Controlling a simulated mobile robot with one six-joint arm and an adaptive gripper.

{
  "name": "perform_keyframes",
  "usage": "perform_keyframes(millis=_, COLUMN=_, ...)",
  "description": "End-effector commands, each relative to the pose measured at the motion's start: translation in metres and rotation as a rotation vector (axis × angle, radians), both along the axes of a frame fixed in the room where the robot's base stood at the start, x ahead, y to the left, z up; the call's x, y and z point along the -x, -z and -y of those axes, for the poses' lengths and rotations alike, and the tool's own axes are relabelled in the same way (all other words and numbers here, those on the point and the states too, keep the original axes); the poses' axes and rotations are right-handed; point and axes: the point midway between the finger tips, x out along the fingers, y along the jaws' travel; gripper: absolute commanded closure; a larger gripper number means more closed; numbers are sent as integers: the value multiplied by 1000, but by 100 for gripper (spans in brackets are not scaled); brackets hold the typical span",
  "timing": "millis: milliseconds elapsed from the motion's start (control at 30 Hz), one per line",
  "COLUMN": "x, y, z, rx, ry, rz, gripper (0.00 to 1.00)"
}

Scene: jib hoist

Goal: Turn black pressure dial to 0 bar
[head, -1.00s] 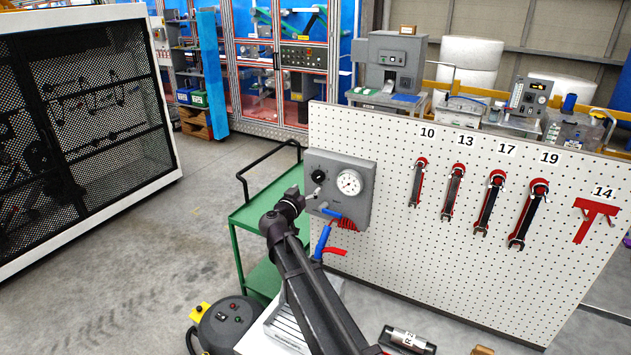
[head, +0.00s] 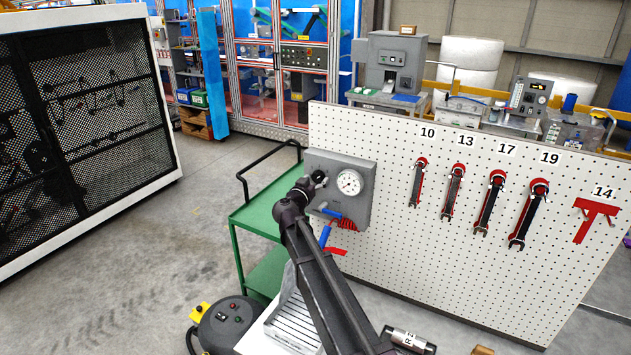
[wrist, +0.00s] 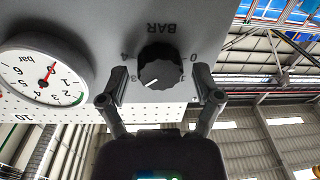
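The black pressure dial (wrist: 160,68) sits on the grey panel, under the upside-down word BAR in the wrist view. Its white mark points down-left in the picture, away from the 0 at the right, on the side of the 3. My gripper (wrist: 161,98) is open, its two fingertips apart to the left and right of the dial's lower edge. They do not visibly touch it. In the head view my gripper (head: 308,186) is at the panel's left part and largely covers the dial. The round gauge (wrist: 44,77) has a red needle.
The grey panel (head: 364,214) hangs on a white pegboard (head: 400,258), with a blue handle and a red coiled hose below it. Wrenches (head: 453,192) hang to the right. A green cart (head: 262,215) stands at the left, close to my arm.

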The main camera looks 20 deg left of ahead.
Motion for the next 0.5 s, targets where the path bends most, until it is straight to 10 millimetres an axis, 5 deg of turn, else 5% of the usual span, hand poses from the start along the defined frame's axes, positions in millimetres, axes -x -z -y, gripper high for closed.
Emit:
perform_keyframes(millis=33, x=0, y=0, z=0, rx=0, ry=0, rz=0, gripper=47)
perform_keyframes(millis=200, x=0, y=0, z=0, rx=0, ry=0, rz=0, gripper=91)
perform_keyframes(millis=500, x=0, y=0, z=0, rx=15, ry=0, rz=-2, gripper=91)
